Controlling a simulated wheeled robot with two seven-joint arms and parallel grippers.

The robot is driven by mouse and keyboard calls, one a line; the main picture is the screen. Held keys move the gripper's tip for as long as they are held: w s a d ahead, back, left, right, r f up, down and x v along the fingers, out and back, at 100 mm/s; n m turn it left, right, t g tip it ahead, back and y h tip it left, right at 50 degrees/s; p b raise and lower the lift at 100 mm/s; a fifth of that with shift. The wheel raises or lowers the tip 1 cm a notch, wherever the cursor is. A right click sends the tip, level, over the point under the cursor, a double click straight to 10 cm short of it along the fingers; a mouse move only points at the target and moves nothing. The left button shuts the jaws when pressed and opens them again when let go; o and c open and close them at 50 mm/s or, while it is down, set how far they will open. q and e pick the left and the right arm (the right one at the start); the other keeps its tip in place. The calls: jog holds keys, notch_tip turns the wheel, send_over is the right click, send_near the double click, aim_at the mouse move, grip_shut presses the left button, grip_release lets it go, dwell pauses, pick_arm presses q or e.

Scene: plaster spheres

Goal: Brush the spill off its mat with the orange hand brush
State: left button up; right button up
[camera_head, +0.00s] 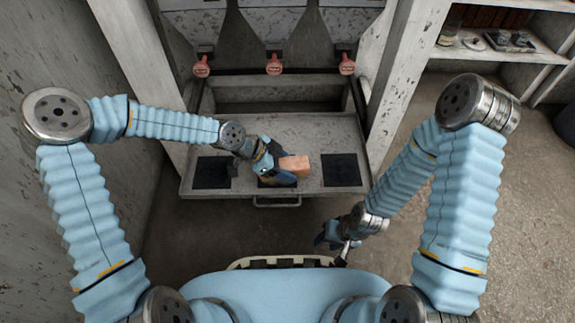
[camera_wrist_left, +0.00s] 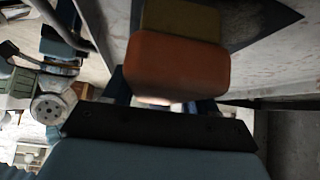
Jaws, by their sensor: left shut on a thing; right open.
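My left gripper (camera_head: 276,168) is shut on the orange hand brush (camera_head: 294,165), above the middle of a grey metal tray. In the left wrist view the brush's orange block (camera_wrist_left: 178,66) has an olive-brown part (camera_wrist_left: 180,19) beyond it. Three dark square mats lie on the tray: a left mat (camera_head: 211,173), a right mat (camera_head: 341,170) and a middle mat (camera_head: 275,183), largely hidden by my gripper and the brush. I cannot make out the spill. Whether the brush touches the middle mat is unclear. My right gripper (camera_head: 337,242) is open, low in front of the tray.
The grey tray (camera_head: 316,137) has a front handle (camera_head: 277,202). Three red tags (camera_head: 274,64) hang on a bar behind it, below grey hoppers. Grey posts flank the tray. Shelves (camera_head: 500,47) stand at the far right.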

pick_arm(q)
jog(key=shift+f, duration=0.1)
jog(key=shift+f+b, duration=0.6)
jog(key=shift+f, duration=0.05)
dwell(0.4)
jog(key=shift+a+r+p, duration=0.15)
jog(key=shift+a+p, duration=0.25)
jog(key=shift+a, duration=0.15)
jog(key=shift+s+a, duration=0.1)
jog(key=shift+a, duration=0.45)
